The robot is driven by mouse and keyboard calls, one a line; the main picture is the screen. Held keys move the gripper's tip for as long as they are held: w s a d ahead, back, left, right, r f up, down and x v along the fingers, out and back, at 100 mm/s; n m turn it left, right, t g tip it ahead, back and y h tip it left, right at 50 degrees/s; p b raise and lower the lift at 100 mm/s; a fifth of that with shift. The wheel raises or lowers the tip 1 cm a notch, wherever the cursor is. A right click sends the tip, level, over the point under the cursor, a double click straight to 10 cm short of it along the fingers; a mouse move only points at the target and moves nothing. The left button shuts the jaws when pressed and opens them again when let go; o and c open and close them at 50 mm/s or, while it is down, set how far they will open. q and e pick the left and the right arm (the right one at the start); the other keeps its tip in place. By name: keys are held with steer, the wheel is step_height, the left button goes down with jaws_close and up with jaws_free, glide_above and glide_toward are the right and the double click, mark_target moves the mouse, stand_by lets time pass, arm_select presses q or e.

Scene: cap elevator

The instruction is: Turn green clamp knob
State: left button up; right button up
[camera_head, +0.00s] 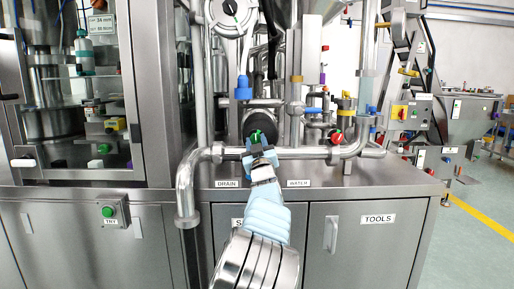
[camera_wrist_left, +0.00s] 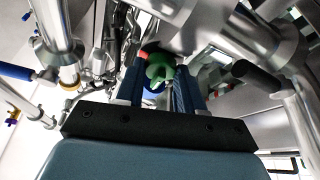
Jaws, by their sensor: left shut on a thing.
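The green clamp knob (camera_head: 257,136) sits on the pipework above the counter, over the DRAIN label. In the left wrist view the green knob (camera_wrist_left: 160,68) shows between the two fingers. My left gripper (camera_head: 258,150) reaches up to the knob from below and is shut on it. The gripper also shows in the left wrist view (camera_wrist_left: 160,90), with a finger on each side of the knob. The fingers hide part of the knob's sides. My right gripper is in neither view.
A red knob (camera_head: 336,137) sits to the right on the same pipework. A steel pipe (camera_head: 300,153) runs horizontally beside my gripper and bends down at the left. A blue cap (camera_head: 243,88) stands above. The counter (camera_head: 385,180) is clear at the right.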

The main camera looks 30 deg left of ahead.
arm_select(q)
steer(key=shift+s+a+f+m+t+h+b, duration=0.1)
steer(key=shift+m+t+h+b, duration=0.4)
steer(key=shift+m, duration=0.85)
steer(key=shift+w+r+m+t+h+b, duration=0.1)
steer(key=shift+m+t+h+b, duration=0.2)
steer(key=shift+m+h+b, duration=0.7)
steer(key=shift+s+a+f+m+t+h+b, duration=0.1)
steer(key=shift+m+t+h+b, duration=0.25)
steer(key=shift+m, duration=1.6)
steer(key=o, duration=1)
steer(key=shift+o, duration=0.2)
